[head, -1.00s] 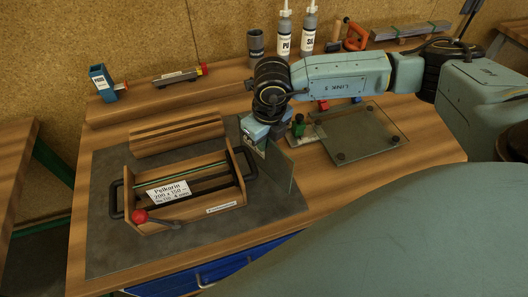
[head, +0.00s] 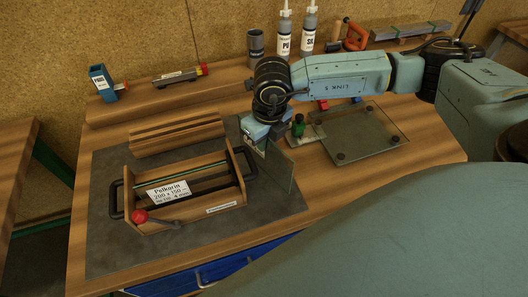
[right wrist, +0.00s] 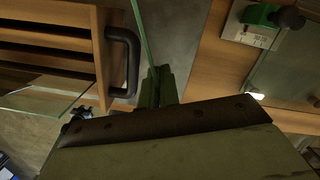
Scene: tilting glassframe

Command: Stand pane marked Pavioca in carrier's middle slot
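The wooden carrier (head: 216,197) lies on the grey mat, with black handles at its ends and a red knob at its front. A white label (head: 168,193) reading "Pelkarin" shows at it. A thin greenish edge, seemingly of a pane, runs along inside it. My right gripper (head: 256,138) is shut on a clear glass pane (head: 281,168), held upright just right of the carrier, apart from it. In the right wrist view the pane's green edge (right wrist: 146,32) runs into the fingers (right wrist: 158,88). I see no readable mark on this pane. My left gripper is not in view.
A glass plate (head: 365,137) on dark feet lies at right, beside a small green-topped clamp (head: 298,127). A ribbed wooden block (head: 177,134) lies behind the carrier. Bottles (head: 283,38) stand at the back. The mat (head: 110,252) is bare in front.

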